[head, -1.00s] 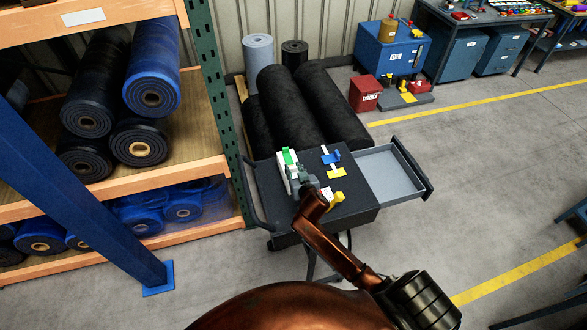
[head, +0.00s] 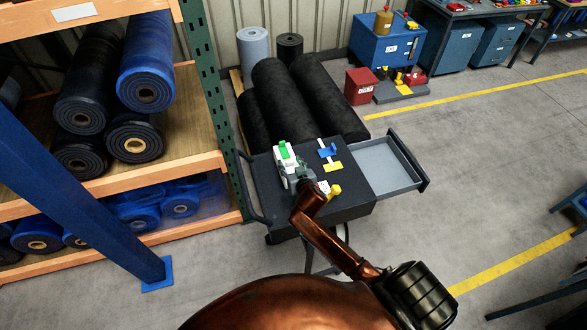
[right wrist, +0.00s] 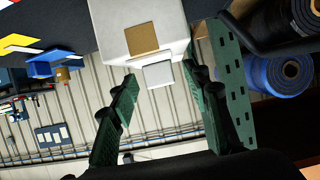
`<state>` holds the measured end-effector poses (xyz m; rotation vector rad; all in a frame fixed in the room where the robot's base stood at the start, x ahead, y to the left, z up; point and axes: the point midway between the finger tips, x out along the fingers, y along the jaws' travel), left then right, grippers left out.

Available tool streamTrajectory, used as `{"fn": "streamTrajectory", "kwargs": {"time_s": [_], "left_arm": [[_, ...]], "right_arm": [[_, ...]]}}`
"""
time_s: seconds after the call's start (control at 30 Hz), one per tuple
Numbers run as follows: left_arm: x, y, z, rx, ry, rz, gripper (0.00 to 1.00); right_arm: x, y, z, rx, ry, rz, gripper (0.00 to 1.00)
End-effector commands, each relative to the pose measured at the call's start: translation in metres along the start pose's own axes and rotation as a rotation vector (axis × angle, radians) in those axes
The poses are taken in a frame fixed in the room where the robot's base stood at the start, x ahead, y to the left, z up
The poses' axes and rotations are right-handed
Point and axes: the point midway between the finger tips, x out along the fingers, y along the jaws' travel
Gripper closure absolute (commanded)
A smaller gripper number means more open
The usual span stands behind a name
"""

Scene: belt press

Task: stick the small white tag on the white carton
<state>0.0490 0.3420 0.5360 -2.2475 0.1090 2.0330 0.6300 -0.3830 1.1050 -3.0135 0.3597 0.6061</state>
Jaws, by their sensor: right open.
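The white carton (head: 283,152), with a green patch on top, stands on the dark cart top in the head view. In the right wrist view its white face (right wrist: 175,32) carries a tan square. A small white tag (right wrist: 158,74) shows at the lower edge of that face, between my fingers; I cannot tell whether it is stuck there or only close. My right gripper (head: 293,181) is at the near side of the carton. In the right wrist view its green fingers (right wrist: 160,105) are spread apart, touching nothing I can make out. My left gripper is out of view.
The cart (head: 262,188) also bears blue (head: 328,150) and yellow (head: 333,167) pieces and a yellow knob-like piece (head: 334,191), right of the carton. An open grey drawer (head: 385,168) juts right. Black rolls (head: 290,100) lie behind. A rack upright (head: 222,90) stands left.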

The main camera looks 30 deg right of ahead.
Motion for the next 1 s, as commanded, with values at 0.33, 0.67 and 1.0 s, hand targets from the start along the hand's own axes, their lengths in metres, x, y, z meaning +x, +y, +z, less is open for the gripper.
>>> {"fn": "streamTrajectory", "kwargs": {"time_s": [0.33, 0.67, 1.0], "left_arm": [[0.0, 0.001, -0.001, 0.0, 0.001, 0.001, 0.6], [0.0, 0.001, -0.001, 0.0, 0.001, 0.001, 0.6], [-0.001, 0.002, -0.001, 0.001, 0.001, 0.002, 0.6]], "right_arm": [[-0.067, 0.0, 0.001, 0.004, -0.001, 0.0, 0.56], [-0.111, 0.0, 0.001, 0.001, -0.002, 0.0, 0.56], [-0.115, 0.0, 0.001, 0.001, -0.002, 0.0, 0.56]]}}
